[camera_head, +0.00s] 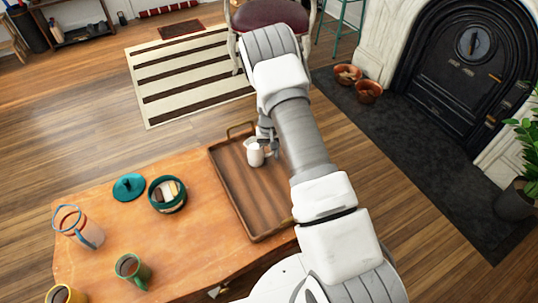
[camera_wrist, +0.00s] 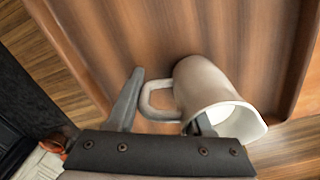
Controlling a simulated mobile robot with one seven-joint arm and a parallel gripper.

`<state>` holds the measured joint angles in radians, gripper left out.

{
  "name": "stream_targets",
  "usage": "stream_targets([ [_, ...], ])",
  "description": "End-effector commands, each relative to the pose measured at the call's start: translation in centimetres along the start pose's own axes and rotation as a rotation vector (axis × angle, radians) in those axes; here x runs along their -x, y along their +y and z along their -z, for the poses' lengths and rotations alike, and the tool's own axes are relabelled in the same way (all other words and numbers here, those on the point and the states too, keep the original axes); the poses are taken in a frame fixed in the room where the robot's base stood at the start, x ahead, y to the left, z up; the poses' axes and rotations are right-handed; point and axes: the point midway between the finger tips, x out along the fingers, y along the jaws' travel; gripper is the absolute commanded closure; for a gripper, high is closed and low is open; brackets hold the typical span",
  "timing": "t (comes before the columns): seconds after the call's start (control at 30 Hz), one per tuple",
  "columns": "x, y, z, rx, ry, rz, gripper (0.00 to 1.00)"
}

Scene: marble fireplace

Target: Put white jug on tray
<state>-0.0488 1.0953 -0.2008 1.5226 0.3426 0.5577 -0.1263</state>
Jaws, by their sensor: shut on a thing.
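The white jug (camera_head: 255,152) is in the far part of the brown wooden tray (camera_head: 262,205). It also shows in the wrist view (camera_wrist: 200,85), where its mouth faces the camera side and its handle points left, over the bare tray floor (camera_wrist: 125,35). My gripper (camera_head: 268,138) is at the jug, shut on it, with the handle between the fingers (camera_wrist: 163,108). One finger is left of the handle; the other is partly hidden by the jug's rim. I cannot tell whether the jug's base touches the tray.
The tray lies on an orange-brown wooden table (camera_head: 120,200). A teal lid (camera_head: 129,187), a green pot (camera_head: 167,205), a glass pitcher (camera_head: 80,228), a green mug (camera_head: 132,268) and a yellow mug (camera_head: 62,294) stand left of it. The tray's near part is clear.

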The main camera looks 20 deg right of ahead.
Motion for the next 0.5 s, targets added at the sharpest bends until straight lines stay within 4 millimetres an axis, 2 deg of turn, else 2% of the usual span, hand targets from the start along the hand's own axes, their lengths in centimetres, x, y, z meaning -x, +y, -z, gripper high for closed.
stream_targets([
  [0.2, -0.4, -0.01, 0.03, 0.0, 0.001, 0.001, 1.0],
  [0.23, -0.29, -0.01, -0.01, 0.0, 0.0, 0.0, 0.43],
  [0.37, -0.25, 0.0, -0.02, 0.0, 0.0, 0.0, 0.2],
  [0.5, -0.25, 0.0, -0.02, 0.0, 0.0, 0.0, 0.19],
])
